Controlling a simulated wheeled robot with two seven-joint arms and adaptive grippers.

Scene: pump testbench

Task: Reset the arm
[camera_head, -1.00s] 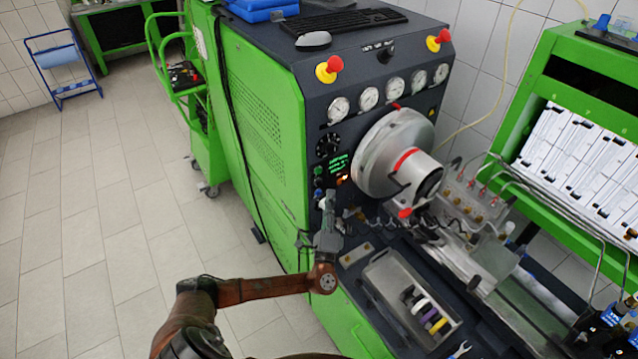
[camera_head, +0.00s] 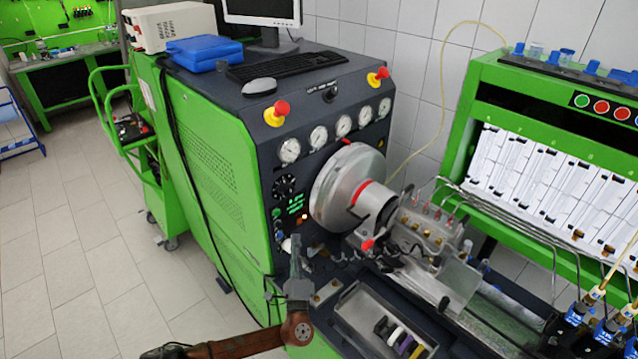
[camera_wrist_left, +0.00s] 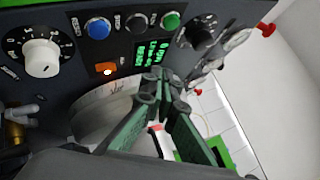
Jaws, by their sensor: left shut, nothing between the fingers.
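My left gripper (camera_head: 295,240) is in front of the lower left of the test bench's control panel, beside a pale knob and below the small green display (camera_head: 295,204). Its arm comes in from the bottom of the head view. In the left wrist view, the two green-sided fingers (camera_wrist_left: 164,80) meet at their tips, shut with nothing between them. Beyond them are the display (camera_wrist_left: 151,53), a blue button (camera_wrist_left: 98,28), a green button (camera_wrist_left: 171,20), a lit orange switch (camera_wrist_left: 106,70) and a white dial (camera_wrist_left: 42,58). I cannot tell whether the fingers touch the panel. My right gripper is not in view.
The silver round drive housing (camera_head: 345,187) stands right of the gripper. A grey tray (camera_head: 372,312) with several rings lies on the bench below right. A green rack (camera_head: 555,100) stands at the right. The tiled floor (camera_head: 75,255) at the left is open.

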